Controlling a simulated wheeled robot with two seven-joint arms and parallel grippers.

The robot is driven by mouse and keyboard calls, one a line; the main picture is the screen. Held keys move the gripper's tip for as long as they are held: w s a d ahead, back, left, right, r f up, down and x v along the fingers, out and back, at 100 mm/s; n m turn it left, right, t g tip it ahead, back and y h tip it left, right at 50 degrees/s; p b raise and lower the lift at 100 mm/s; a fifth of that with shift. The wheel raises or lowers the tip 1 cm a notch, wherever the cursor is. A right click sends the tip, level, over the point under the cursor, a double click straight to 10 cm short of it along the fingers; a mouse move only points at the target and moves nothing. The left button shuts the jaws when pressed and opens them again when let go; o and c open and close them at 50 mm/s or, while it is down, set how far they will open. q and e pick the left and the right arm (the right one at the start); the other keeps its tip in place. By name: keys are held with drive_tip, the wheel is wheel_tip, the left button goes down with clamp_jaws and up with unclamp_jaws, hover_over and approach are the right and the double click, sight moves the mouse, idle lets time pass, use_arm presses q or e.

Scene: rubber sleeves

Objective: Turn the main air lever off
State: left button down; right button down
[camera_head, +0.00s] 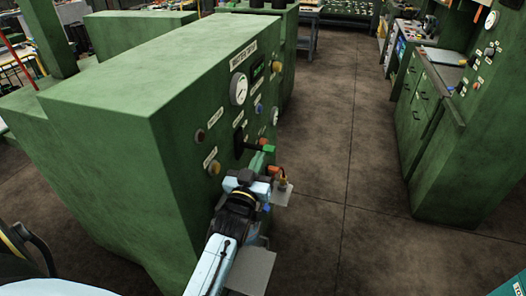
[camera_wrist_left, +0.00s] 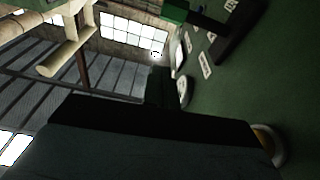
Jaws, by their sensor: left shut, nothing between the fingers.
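A green machine block (camera_head: 150,75) carries a control panel on its right face. A black lever with a green end (camera_head: 262,148) sticks out of the panel; a black bar with a green end also shows at the top of the left wrist view (camera_wrist_left: 215,22). Below it is an orange handle on a brass fitting (camera_head: 278,172). The labels are too small to read, so I cannot tell which is the main air lever. My left gripper (camera_head: 258,164) is shut and empty, just below the green end and beside the orange handle. Contact cannot be told. My right gripper is out of view.
The panel also has a white dial gauge (camera_head: 239,88), a digital display (camera_head: 258,72) and several knobs close by. Grey plates (camera_head: 283,193) jut out below the orange handle. The floor (camera_head: 330,180) to the right is clear, up to green cabinets (camera_head: 422,100).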

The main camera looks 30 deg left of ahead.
use_arm(q)
drive_tip(key=shift+s+d, duration=0.1)
drive_tip(key=shift+s, duration=0.25)
drive_tip(key=shift+f, duration=0.1)
drive_tip(key=s+d+f+m+g+h, duration=0.35)
drive_tip(key=s+f+g, duration=0.45)
drive_tip(key=s+f, duration=0.3)
drive_tip(key=s+d+f+g+h+b, duration=0.1)
drive_tip(key=s+f+g+b, duration=0.15)
drive_tip(key=f, duration=0.75)
drive_tip(key=s+d+f+g+b, duration=0.15)
drive_tip(key=s+f, duration=0.25)
drive_tip(key=f, duration=0.7)
drive_tip(key=s+d+f+g+h+b, duration=0.1)
drive_tip(key=s+d+f+b, duration=0.15)
drive_tip(key=f, duration=0.75)
drive_tip(key=s+a+f+m+g+b, duration=0.1)
drive_tip(key=s+f+g+b, duration=0.1)
drive_tip(key=s+f, duration=0.8)
drive_tip(key=s+a+f+m+g+b, duration=0.1)
drive_tip(key=s+a+f+g+b, duration=0.1)
drive_tip(key=s+f, duration=0.8)
drive_tip(key=s+g+b, duration=0.1)
drive_tip(key=s, duration=0.5)
drive_tip(key=shift+s+a+f+y, duration=0.15)
drive_tip(key=shift+f+y, duration=0.15)
drive_tip(key=shift+y, duration=0.05)
